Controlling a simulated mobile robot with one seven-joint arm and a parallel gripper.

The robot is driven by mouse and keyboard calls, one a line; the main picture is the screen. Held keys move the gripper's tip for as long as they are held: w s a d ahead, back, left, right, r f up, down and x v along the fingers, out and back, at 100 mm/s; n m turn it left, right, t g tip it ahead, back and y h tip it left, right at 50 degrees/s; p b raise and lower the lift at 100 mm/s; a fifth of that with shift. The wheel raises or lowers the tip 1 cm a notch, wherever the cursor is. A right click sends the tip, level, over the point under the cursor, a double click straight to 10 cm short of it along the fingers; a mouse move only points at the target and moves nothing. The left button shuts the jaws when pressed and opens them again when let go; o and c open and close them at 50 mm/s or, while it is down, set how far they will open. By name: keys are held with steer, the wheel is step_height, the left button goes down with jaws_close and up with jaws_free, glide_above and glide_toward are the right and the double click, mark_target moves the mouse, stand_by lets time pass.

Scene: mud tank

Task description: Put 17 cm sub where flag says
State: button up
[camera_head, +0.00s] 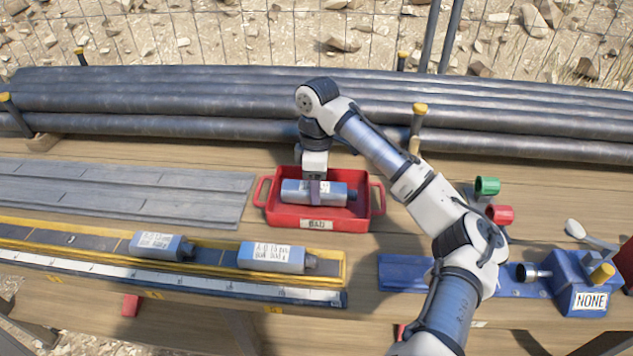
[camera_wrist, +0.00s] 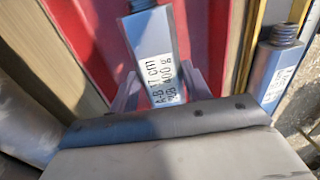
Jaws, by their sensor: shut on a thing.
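My gripper (camera_head: 315,186) is shut around the middle of a silver-blue sub (camera_head: 294,190), which lies level within the outline of a red tray (camera_head: 270,216). I cannot tell whether the sub touches the tray floor. The tray's front label seems to read "BAD". In the wrist view the sub (camera_wrist: 152,45) shows a threaded end and a label with "17 cm" and "400 g", between the fingers of my gripper (camera_wrist: 160,88). A blue block at the right bears a white sign reading "NONE" (camera_head: 591,301).
Two other subs (camera_head: 272,257) (camera_head: 155,246) lie in a yellow-edged measuring trough (camera_head: 215,268) at the front left. A green cup (camera_head: 487,186) and a red cup (camera_head: 500,214) are right of my arm. Dark pipes (camera_head: 220,105) line the back. Grey slats (camera_head: 120,190) lie left.

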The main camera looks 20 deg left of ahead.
steer(key=shift+f, duration=0.25)
stand_by(0.3)
steer(key=o, duration=1.8)
step_height(320, 180, up, 7)
steer(key=p, duration=0.8)
steer(key=shift+s+f, duration=0.1)
